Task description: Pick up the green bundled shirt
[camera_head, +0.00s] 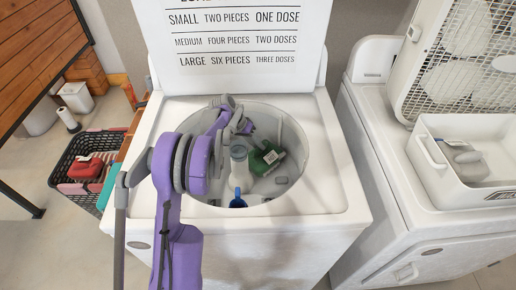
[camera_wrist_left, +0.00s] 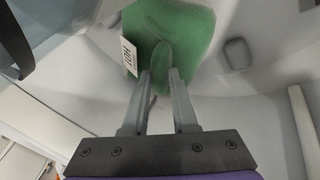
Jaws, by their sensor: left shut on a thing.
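The green bundled shirt (camera_head: 266,160) is inside the open tub of the white top-loading washer (camera_head: 337,188). A white tag is on it. In the left wrist view the shirt (camera_wrist_left: 185,28) fills the top middle. My left gripper (camera_wrist_left: 159,75) is at its lower edge, with a fold of green cloth between the fingertips. My left arm reaches over the washer's rim, and its gripper (camera_head: 256,143) is partly hidden by my arm in the head view. It is shut on the shirt. My right gripper is not in view.
The raised lid (camera_head: 240,75) stands behind. A second machine (camera_head: 395,180) on the right carries a white bin (camera_head: 432,180) with grey cloth. A dark basket (camera_head: 75,150) with a red item stands left.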

